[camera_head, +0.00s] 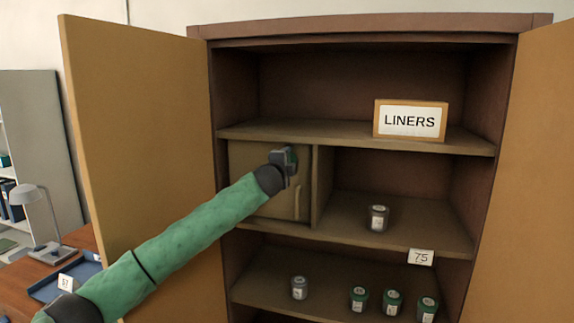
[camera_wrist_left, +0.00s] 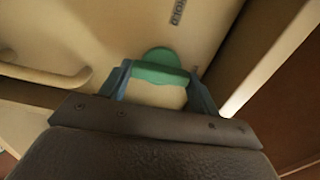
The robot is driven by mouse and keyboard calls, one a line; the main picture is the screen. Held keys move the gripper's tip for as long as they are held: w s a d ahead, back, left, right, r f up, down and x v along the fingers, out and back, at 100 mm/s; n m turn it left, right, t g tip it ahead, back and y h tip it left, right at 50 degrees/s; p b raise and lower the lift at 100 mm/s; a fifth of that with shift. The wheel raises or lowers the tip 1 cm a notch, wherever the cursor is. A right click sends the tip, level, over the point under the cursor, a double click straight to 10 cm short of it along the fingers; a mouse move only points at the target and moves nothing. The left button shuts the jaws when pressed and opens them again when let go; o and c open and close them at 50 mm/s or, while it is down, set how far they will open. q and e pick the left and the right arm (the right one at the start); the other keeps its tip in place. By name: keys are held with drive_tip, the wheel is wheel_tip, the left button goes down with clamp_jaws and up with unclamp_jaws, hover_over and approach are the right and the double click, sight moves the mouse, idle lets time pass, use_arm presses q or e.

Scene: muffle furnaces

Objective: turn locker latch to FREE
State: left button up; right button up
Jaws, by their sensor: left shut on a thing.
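The small locker (camera_head: 250,165) is built into the left of the cabinet's middle shelf, with its beige door shut. My left gripper (camera_head: 284,160) is at the upper right of this door and largely covers the latch in the head view. In the left wrist view, the green latch (camera_wrist_left: 158,58) has a round base on the door, and its bar sits between the two blue fingers of my left gripper (camera_wrist_left: 160,75), which is shut on it. A small printed label (camera_wrist_left: 178,12) is beyond the latch; I cannot read it. My right gripper is not in view.
A pale door handle (camera_wrist_left: 45,73) is left of the latch in the wrist view. The left cabinet door (camera_head: 135,130) stands open beside my arm.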

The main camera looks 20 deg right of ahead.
use_arm(q)
drive_tip(key=shift+f+m, duration=0.1)
drive_tip(key=shift+m, duration=0.3)
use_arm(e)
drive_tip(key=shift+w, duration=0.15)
use_arm(q)
drive_tip(key=o, duration=1)
drive_tip(key=shift+d, duration=0.1)
drive_tip(key=shift+b+v, duration=2)
drive_tip(key=shift+v, duration=1.9)
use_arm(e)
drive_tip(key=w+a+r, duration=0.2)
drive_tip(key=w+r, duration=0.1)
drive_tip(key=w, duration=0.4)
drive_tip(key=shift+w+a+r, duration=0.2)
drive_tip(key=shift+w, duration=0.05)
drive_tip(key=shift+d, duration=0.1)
